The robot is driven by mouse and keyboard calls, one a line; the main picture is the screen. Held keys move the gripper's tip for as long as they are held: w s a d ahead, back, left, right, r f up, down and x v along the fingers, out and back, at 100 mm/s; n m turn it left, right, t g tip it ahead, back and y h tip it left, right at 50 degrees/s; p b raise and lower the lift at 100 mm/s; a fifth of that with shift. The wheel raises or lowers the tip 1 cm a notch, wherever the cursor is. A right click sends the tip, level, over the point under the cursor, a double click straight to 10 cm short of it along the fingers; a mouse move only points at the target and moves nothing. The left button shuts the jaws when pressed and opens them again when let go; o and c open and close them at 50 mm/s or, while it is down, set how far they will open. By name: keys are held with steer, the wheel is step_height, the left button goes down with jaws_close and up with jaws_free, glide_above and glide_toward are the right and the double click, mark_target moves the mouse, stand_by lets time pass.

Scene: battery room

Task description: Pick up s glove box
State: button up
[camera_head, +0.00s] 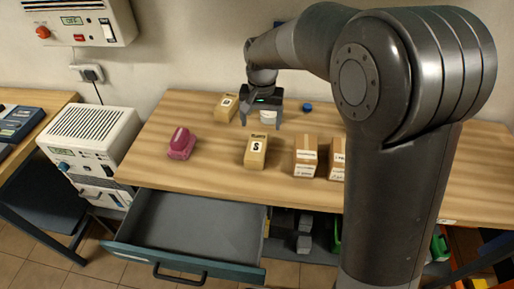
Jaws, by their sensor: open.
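The S glove box (255,158), a tan carton with a white label bearing a black "S", stands near the front edge of the wooden workbench (210,165). My gripper (261,123) is open, its fingers pointing down, and appears in the picture just above and behind the box. Nothing is held between the fingers. A small white object (268,116) shows between the fingers; I cannot tell its distance from them.
A similar tan box (226,106) stands left of my gripper. Two cardboard boxes (305,157) (338,158) stand to the right, the second partly hidden by my arm. A pink object (181,145) lies left. An open drawer (190,225) juts out below. A blue cap (307,107) lies behind.

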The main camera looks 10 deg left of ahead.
mark_target(257, 146)
steer(key=shift+w+a+f, duration=0.25)
steer(key=shift+a+f, duration=0.4)
steer(key=shift+f, duration=0.1)
step_height(257, 146, down, 5)
steer(key=shift+f, duration=0.15)
steer(key=shift+s+f, duration=0.2)
steer(key=shift+f, duration=1.1)
steer(key=shift+s+f, duration=0.2)
steer(key=shift+f, duration=1.1)
steer(key=shift+c, duration=0.6)
steer(key=c, duration=1)
